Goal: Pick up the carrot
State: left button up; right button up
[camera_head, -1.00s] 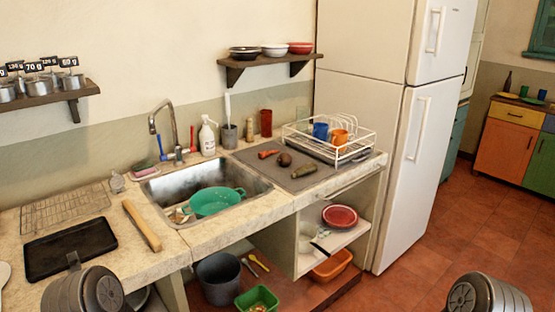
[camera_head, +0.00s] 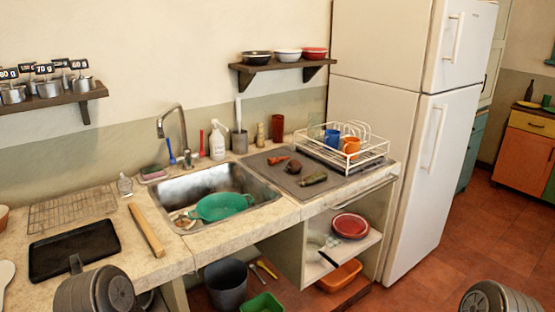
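The carrot (camera_head: 277,160) is a small orange-red thing lying on the dark grey mat (camera_head: 328,190) on the counter, right of the sink. A round brown vegetable (camera_head: 293,168) and a longer green-brown one (camera_head: 313,179) lie close to it on the mat. Grey rounded parts of my arms show at the bottom left and bottom right edges. Neither gripper's fingers are in view, and both arms are well away from the carrot.
The sink (camera_head: 181,189) holds a green colander (camera_head: 222,206). A white dish rack (camera_head: 375,152) with cups stands behind and right of the mat. A wooden shelf (camera_head: 281,70) with bowls hangs above. A dark tray (camera_head: 74,248) lies on the left counter.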

aim_at(273, 161)
jog(key=i+l, duration=0.2)
jog(key=l, duration=0.15)
jog(key=i+l+u, duration=0.15)
jog(key=l, duration=0.2)
jog(key=i+l, duration=0.2)
jog(key=l, duration=0.15)
jog(key=i+l+u, duration=0.15)
jog(key=l, duration=0.2)
jog(key=i+l, duration=0.2)
jog(key=l, duration=0.2)
jog(key=i+l+u, duration=0.15)
jog(key=l, duration=0.25)
